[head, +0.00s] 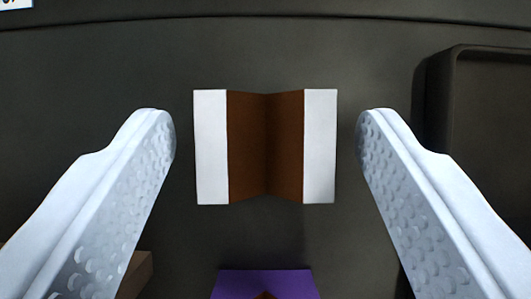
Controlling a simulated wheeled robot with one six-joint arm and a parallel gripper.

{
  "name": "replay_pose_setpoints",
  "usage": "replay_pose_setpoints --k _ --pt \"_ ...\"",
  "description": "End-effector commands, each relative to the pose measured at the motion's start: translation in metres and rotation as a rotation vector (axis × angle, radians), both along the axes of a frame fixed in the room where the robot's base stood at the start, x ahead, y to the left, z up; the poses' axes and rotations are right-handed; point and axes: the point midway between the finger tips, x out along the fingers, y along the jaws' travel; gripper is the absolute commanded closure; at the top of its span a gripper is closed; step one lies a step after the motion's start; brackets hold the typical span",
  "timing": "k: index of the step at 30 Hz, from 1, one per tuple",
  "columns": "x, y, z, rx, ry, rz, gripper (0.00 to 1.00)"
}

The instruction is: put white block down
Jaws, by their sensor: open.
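The white block (210,147) shows in the head view as two white strips with a brown V-shaped groove (266,146) between them. It appears to rest on the dark grey surface (270,55), though its underside is hidden. My gripper (266,135) is open, with one pale, dimpled finger to the left of the block and one to the right. A gap shows between each fingertip and the block, so neither finger touches it.
A dark raised-rim tray (440,95) stands at the right. A purple object (265,283) is at the bottom centre, partly cut off. A brown object (136,275) is partly hidden behind the left finger. The surface beyond the block is clear.

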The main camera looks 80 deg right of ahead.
Motion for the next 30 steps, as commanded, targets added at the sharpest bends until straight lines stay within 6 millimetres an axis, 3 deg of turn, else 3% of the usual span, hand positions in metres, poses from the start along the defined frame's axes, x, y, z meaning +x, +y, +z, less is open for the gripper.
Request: replay_pose_setpoints --k 8,21,30 --pt "0.001 -0.007 0.013 0.000 0.000 -0.001 0.39" --pt "0.010 -0.049 0.080 -0.002 -0.002 -0.001 0.39" --pt "0.012 -0.063 0.102 0.000 0.000 0.000 0.39"
